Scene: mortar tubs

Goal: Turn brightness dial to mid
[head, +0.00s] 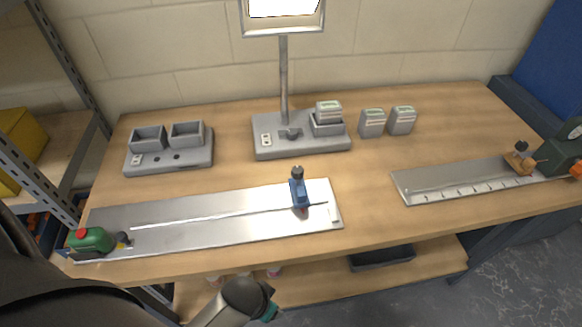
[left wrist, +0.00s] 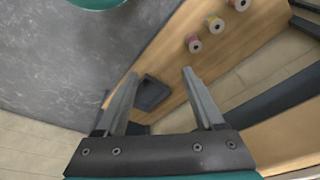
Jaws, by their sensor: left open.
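The lamp's grey base (head: 300,145) stands at the back middle of the bench. A dark dial-like knob (head: 291,133) is on it, just right of the lamp post; its pointer setting is too small to read. A white two-button plate (head: 266,139) is left of it. The lamp's panel (head: 284,8) is bright white, cut off at the top. My right gripper is not in view.
Two tubs on a grey base (head: 168,160) stand left. Small boxes (head: 372,123) stand right of the lamp. A ruled plate (head: 460,180) is far right. Spools (left wrist: 214,24) lie below.

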